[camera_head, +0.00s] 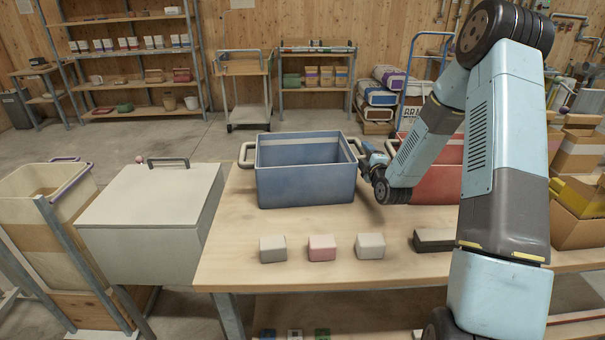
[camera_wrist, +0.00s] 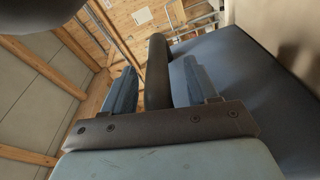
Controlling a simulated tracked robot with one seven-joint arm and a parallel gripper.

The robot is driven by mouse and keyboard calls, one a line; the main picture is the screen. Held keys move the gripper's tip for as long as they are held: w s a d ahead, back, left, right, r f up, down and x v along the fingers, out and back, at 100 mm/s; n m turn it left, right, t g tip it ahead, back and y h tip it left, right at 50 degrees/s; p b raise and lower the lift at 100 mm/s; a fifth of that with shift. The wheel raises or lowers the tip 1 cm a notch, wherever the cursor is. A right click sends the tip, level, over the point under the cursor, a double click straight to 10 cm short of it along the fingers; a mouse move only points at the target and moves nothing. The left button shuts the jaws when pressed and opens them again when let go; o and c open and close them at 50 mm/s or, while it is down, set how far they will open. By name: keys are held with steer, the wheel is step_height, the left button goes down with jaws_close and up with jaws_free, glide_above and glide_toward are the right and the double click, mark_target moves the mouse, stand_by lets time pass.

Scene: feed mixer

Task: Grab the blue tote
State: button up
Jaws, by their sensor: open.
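My gripper (camera_head: 366,153) is at the right handle, just beside the tote's right wall. In the wrist view, my gripper (camera_wrist: 158,72) is open, with one finger on each side of a dark handle bar (camera_wrist: 157,85). The fingers look apart from the bar. The tote's blue wall (camera_wrist: 245,90) fills the right of that view.
A red tote (camera_head: 439,155) stands to the right, partly behind my arm. Three small blocks, grey (camera_head: 273,248), pink (camera_head: 321,247) and grey (camera_head: 370,246), lie in front of the blue tote. A white lidded box (camera_head: 150,215) stands left of the table.

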steer(key=shift+w, duration=0.15)
jaws_close()
stand_by(0.4)
